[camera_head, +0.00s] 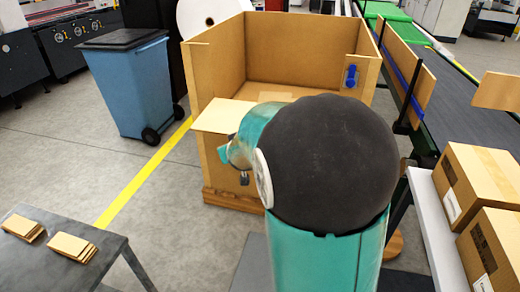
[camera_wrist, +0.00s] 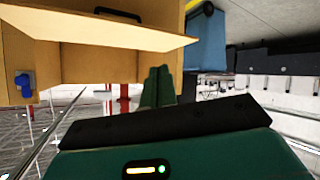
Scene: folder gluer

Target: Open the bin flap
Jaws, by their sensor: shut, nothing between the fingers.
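The large tan bin (camera_head: 202,72) stands open-topped in the middle of the head view. Its flap (camera_head: 222,116) shows at the front left as a pale panel leaning outward; my arm covers part of the front. In the wrist view the flap (camera_wrist: 95,30) is a broad tan panel with a black handle (camera_wrist: 118,14). A blue latch (camera_head: 351,76) sits on the bin's right side and also shows in the wrist view (camera_wrist: 22,82). My gripper (camera_wrist: 158,72) is shut and empty, its green fingers together close to the flap's edge. Whether they touch is unclear.
A blue wheeled bin (camera_head: 130,85) with a dark lid stands left of the tan bin. A grey table (camera_head: 60,265) with flat cartons is front left. A conveyor (camera_head: 455,105) and a shelf with boxes (camera_head: 480,175) stand right. Floor is clear at left.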

